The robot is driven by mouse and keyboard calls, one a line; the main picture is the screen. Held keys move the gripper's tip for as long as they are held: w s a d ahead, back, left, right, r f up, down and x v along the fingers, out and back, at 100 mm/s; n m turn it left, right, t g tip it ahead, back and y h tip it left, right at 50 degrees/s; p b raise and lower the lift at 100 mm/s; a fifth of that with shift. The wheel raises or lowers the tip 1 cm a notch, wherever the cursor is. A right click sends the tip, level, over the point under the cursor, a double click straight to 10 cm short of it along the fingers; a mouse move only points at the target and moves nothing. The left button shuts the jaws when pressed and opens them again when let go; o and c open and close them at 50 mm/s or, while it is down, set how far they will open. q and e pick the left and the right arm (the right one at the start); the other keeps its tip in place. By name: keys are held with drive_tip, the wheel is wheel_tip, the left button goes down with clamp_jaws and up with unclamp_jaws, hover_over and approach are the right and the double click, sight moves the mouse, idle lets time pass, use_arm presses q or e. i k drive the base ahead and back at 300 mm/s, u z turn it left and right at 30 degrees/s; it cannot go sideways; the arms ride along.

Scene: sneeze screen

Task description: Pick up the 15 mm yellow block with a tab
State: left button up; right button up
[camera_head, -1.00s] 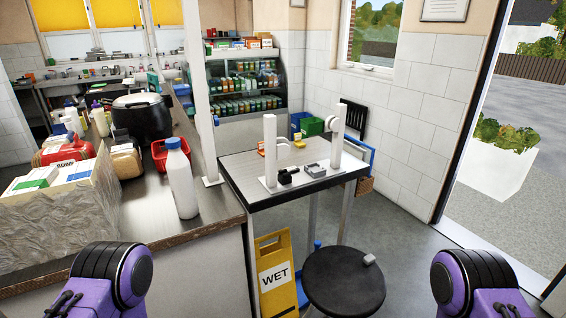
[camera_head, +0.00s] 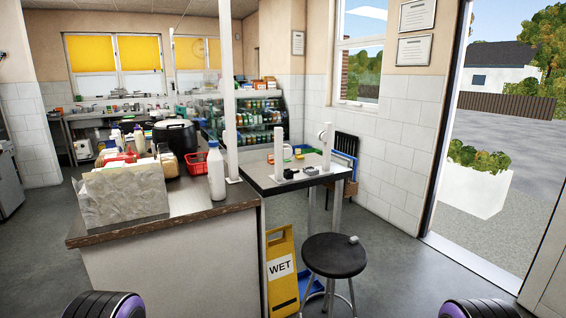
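A small yellow-orange patch (camera_head: 271,158) shows at the back left of the small table (camera_head: 262,186), partly behind a white post. It may be the yellow block, but it is too small to make out a tab or its size. Neither of my grippers is in view. Only the purple and black parts of my arms show at the bottom left and bottom right edges, well short of the table.
Two white posts (camera_head: 278,155) stand on the table, with small black and grey parts between them. A round black stool (camera_head: 334,256) bearing a small grey piece and a yellow WET sign (camera_head: 281,268) stand before it. A counter (camera_head: 160,231) is left; floor is free at right.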

sight(298, 151)
drive_tip(key=z, duration=0.5)
drive_tip(key=i, duration=0.55)
drive_tip(key=z, duration=0.5)
drive_tip(key=i, duration=1)
drive_tip(key=u, duration=0.8)
drive_tip(key=i, duration=0.75)
drive_tip(key=u, duration=0.7)
